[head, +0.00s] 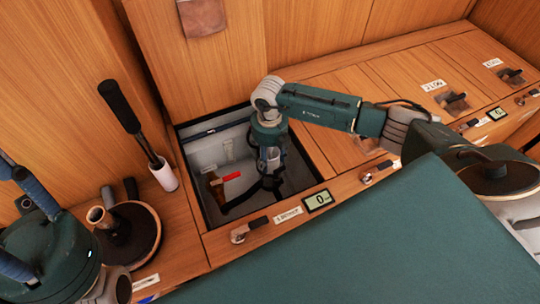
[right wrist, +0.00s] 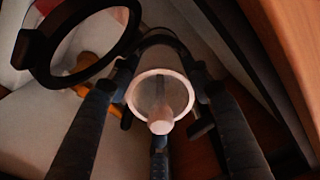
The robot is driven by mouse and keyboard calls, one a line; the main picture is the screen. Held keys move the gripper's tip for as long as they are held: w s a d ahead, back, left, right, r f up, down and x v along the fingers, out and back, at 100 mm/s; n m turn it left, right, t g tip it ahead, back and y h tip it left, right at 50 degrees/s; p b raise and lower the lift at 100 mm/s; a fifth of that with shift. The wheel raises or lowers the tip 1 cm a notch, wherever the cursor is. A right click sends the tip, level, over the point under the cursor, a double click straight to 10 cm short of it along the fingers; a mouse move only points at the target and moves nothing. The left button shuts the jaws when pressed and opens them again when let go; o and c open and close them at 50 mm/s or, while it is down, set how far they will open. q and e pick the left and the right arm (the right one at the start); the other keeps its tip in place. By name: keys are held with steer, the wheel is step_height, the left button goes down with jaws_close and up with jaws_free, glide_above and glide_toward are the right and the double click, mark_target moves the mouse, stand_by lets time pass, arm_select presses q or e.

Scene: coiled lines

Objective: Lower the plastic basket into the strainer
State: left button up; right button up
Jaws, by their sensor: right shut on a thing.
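The plastic basket (right wrist: 150,95) is a round cup with a pale rim; in the right wrist view it sits between the dark fingers of my right gripper (right wrist: 161,80). The basket's lower end is hidden.
The compartment has a dark rim (head: 199,213) and pale walls. A red lever (head: 232,176) is inside, left of my gripper. A black-handled tool (head: 121,107) and a round dark base (head: 127,230) stand to the left.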

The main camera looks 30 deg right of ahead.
steer(key=o, duration=1.8)
steer(key=shift+c, duration=0.2)
steer(key=shift+d, duration=0.1)
